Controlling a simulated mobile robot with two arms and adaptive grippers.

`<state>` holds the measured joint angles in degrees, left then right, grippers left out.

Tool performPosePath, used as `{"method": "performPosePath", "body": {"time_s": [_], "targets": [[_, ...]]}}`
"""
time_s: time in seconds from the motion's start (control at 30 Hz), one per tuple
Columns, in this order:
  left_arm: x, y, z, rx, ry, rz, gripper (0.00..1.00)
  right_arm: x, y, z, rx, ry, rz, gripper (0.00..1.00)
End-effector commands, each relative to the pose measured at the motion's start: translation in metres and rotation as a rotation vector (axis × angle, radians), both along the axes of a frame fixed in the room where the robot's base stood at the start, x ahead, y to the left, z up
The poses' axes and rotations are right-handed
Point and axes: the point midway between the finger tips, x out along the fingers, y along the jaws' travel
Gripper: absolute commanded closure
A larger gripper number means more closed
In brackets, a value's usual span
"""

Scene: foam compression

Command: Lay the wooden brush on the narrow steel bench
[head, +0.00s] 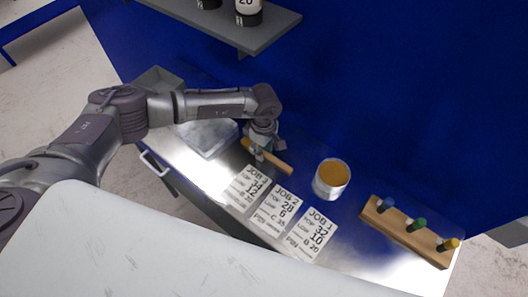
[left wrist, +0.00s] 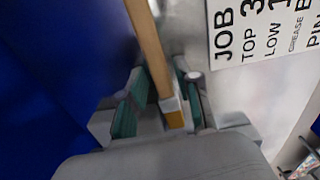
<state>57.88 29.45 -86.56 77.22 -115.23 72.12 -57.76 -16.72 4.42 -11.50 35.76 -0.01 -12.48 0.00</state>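The wooden brush (head: 278,163) is a slim light-brown stick slanting over the steel bench (head: 336,224), just behind the job cards. My left gripper (head: 266,149) points down at the brush's upper-left part, with one finger on either side. In the left wrist view, the brush handle (left wrist: 149,45) runs between the green-padded fingers (left wrist: 160,92), which look spread with small gaps beside it. Its metal band and yellow-orange end (left wrist: 175,119) lie near the palm. Whether the brush rests on the bench is not clear. My right gripper is not in view.
Several job cards (head: 279,208) lie along the front. A tin with amber contents (head: 332,178) stands right of the brush, then a wooden rack (head: 388,220) with coloured pegs. A clear tray (head: 207,139) lies left. A blue wall (head: 390,90) and grey shelf (head: 245,35) are behind.

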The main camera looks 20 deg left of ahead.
Motion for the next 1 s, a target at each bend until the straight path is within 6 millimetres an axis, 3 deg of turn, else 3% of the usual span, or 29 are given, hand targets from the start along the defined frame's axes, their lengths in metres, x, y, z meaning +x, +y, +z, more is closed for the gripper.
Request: {"method": "performPosePath", "body": {"time_s": [0.03, 0.17, 0.63, 0.87, 1.0], "targets": [[0.000, 0.000, 0.000, 0.000, 0.000, 0.000, 0.80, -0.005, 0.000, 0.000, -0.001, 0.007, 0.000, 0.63], [0.000, 0.000, 0.000, 0.000, 0.000, 0.001, 1.00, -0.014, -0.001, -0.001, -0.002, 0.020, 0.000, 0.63], [0.001, 0.000, 0.007, 0.000, -0.001, 0.001, 1.00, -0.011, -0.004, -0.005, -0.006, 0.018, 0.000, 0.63], [0.002, 0.000, 0.037, -0.002, -0.006, -0.001, 1.00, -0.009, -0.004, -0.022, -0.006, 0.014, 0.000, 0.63], [-0.010, -0.027, 0.053, -0.004, -0.003, -0.008, 1.00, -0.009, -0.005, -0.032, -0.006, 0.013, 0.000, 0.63]]}}
